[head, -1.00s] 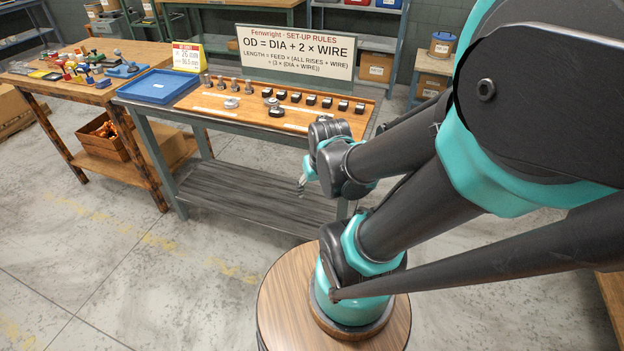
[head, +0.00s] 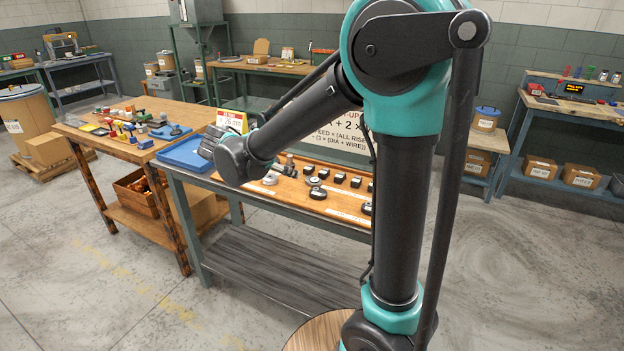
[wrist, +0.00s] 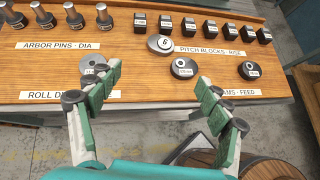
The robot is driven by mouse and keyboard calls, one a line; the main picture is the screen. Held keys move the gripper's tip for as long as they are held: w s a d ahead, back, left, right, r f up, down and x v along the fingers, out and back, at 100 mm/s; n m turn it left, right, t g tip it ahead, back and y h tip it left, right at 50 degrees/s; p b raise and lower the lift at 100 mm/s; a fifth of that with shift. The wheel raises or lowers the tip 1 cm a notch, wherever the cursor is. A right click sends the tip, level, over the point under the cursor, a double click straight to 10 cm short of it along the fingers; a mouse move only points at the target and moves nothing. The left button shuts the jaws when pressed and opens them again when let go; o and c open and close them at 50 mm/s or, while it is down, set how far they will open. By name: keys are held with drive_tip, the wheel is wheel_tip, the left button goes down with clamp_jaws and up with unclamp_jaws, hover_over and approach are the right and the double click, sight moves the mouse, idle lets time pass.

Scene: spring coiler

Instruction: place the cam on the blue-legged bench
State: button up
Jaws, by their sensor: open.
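In the wrist view, a dark round cam with a pale hub (wrist: 185,68) and a black disc (wrist: 249,70) lie above the "CAMS - FEED" label (wrist: 235,92) on the wooden board. I cannot tell which one the task means. My gripper (wrist: 160,84) is open and empty above the board, its green-padded fingers spread. The pale-hub cam lies ahead, between the finger lines and nearer the right finger. In the head view my arm hides the gripper. A bench with blue legs (head: 513,140) stands far right; another bluish-legged bench (head: 58,92) stands far left.
Arbor pins (wrist: 75,18), pitch blocks (wrist: 189,25), a disc marked 6 (wrist: 160,43) and a grey roll disc (wrist: 94,66) crowd the board. A blue tray (head: 184,153) sits left of it. Open floor (head: 490,260) lies to the right.

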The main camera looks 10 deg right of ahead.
approach(313, 178)
drive_tip(key=x, duration=0.3)
drive_tip(key=shift+a+f, duration=0.1)
drive_tip(key=shift+f, duration=0.1)
drive_tip(key=x, duration=0.5)
drive_tip(key=c, duration=1.5)
drive_tip(key=shift+r, duration=0.15)
